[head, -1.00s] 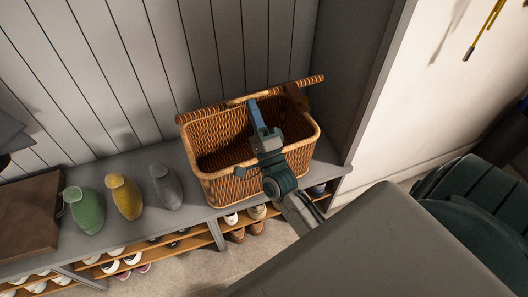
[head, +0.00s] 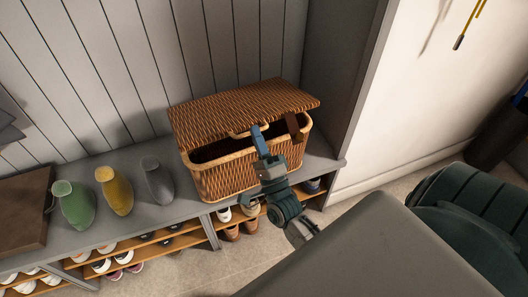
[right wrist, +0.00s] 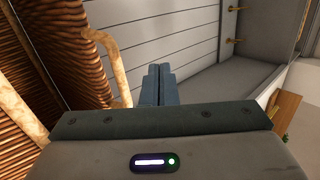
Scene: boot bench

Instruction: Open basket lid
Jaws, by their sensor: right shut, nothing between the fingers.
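The wicker basket (head: 225,182) stands on the grey bench. Its lid (head: 240,108) is tilted up, partly open, with a dark gap between its front edge and the rim. A pale loop (head: 238,132) sits at the lid's front edge. My right gripper (head: 257,131) is shut and empty at that edge, just right of the loop; I cannot tell if it touches the lid. In the right wrist view, the shut blue fingers (right wrist: 157,78) are right of the pale loop (right wrist: 108,60) and the wicker lid (right wrist: 65,45). My left gripper is not in view.
A brown strap (head: 293,126) hangs at the lid's right front. Green (head: 74,205), yellow (head: 116,192) and grey (head: 157,181) rounded objects stand left of the basket. A brown box (head: 22,212) is further left. Shoes fill the shelves below. A grey side panel (head: 340,85) rises close on the right.

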